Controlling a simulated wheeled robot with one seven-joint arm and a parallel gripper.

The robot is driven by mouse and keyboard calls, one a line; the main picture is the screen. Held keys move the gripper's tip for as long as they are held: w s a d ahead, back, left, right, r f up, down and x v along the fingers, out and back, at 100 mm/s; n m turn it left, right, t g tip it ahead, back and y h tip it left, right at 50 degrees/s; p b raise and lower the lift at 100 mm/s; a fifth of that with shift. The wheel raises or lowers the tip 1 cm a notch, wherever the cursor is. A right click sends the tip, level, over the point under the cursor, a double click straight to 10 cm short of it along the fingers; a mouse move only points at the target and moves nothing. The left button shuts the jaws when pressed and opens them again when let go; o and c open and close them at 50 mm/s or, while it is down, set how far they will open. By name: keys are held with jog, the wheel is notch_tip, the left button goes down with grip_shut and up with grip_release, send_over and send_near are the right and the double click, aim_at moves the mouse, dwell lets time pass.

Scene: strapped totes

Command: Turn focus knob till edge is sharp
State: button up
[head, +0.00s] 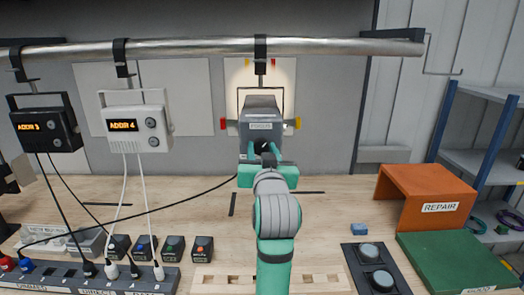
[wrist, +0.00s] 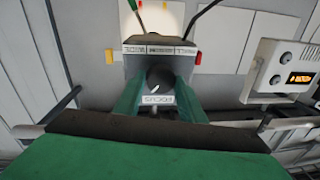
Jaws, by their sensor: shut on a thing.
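A grey spotlight (head: 262,108) labelled FOCUS hangs from the pipe by a clamp. It also shows in the wrist view (wrist: 165,62), upside down, with a label strip above the knob. The dark round focus knob (wrist: 159,78) has a small white mark and sits above the FOCUS label in that view. My gripper (head: 264,152) is at the spotlight's back. Its green fingers reach to both sides of the knob and are shut on it. In the head view the knob is mostly hidden by the fingers. A pale lit patch (head: 282,72) shows on the panel behind the spotlight.
A black ADDR box (head: 47,125) and a white ADDR 4 box (head: 137,128) hang at left with cables running down. The pipe (head: 200,49) spans above. A power strip (head: 90,278), an orange REPAIR stand (head: 425,190) and a green board (head: 455,262) are on the bench.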

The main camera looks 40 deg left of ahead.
jog(key=o, duration=1)
jog(key=shift+o, duration=0.2)
jog(key=v, duration=1.1)
